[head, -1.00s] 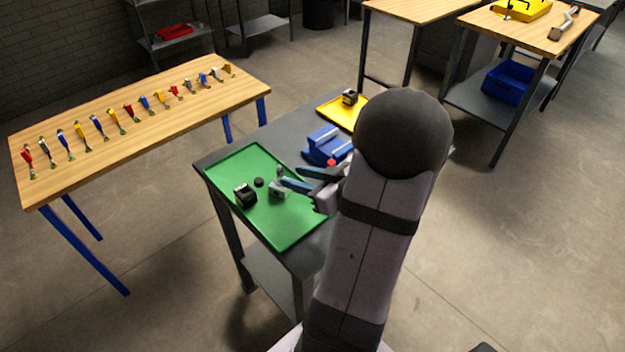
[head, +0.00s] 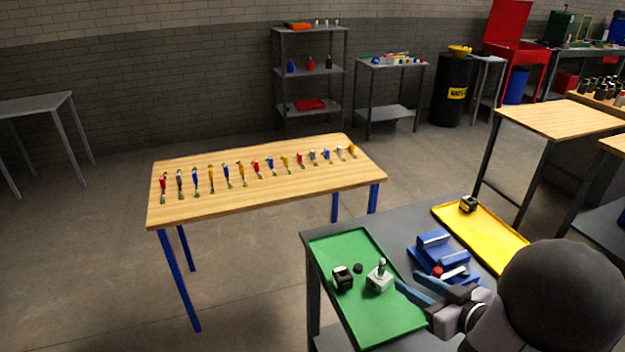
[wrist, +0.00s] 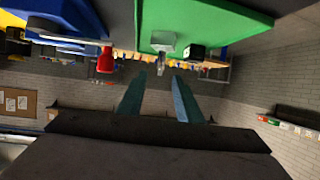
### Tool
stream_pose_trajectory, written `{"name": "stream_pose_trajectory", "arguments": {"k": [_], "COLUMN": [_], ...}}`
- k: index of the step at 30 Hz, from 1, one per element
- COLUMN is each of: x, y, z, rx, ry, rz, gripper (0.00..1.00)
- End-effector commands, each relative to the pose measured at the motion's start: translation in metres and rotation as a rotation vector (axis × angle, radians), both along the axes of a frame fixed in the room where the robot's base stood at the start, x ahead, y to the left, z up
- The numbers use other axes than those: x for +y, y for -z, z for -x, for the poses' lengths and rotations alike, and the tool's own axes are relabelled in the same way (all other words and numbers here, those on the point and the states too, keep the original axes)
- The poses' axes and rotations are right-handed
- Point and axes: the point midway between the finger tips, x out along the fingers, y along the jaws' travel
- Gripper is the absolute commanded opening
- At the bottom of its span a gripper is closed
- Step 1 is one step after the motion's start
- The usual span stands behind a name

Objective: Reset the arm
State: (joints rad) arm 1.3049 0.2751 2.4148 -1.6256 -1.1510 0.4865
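My gripper (head: 422,290) is in the head view at the lower right, above the grey table near the right edge of the green tray. Its two blue fingers are apart with nothing between them; the wrist view also shows the fingers (wrist: 158,97) spread and empty. My arm reaches in from the lower right corner. The green tray (head: 385,325) holds a black block-shaped part (head: 342,278), a small dark round piece (head: 358,268) and a grey part with an upright stem (head: 379,277). In the wrist view the grey part (wrist: 163,42) lies beyond the fingertips, apart from them.
A blue vise-like fixture (head: 440,252) with a red knob stands right beside my gripper. A yellow tray (head: 490,238) behind it holds a black and yellow part (head: 468,204). A wooden table (head: 215,203) with a row of small coloured items stands at the left, with open floor between.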

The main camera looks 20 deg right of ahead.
Motion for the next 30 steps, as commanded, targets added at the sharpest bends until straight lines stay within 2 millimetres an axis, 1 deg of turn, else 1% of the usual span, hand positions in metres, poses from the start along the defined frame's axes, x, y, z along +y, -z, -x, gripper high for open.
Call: {"name": "stream_pose_trajectory", "arguments": {"k": [5,10,13,17,20,23,26,27,29,30], "x": [-0.006,-0.012,-0.008,0.005,0.023,0.054,0.094,0.112,0.139,0.156], "y": [-0.002,-0.003,-0.003,-0.002,0.000,0.002,0.005,0.006,0.008,0.008], "z": [-0.019,-0.047,-0.058,-0.061,-0.057,-0.045,-0.024,-0.014,0.003,0.015], "rx": [0.051,0.162,0.246,0.359,0.456,0.577,0.716,0.773,0.856,0.909], "ry": [0.043,0.139,0.201,0.263,0.295,0.309,0.298,0.287,0.262,0.242], "rz": [0.068,0.174,0.221,0.251,0.256,0.243,0.214,0.199,0.174,0.159], "gripper": [0.32,0.32,0.32,0.32,0.32,0.32,0.32,0.32,0.32,0.32]}}
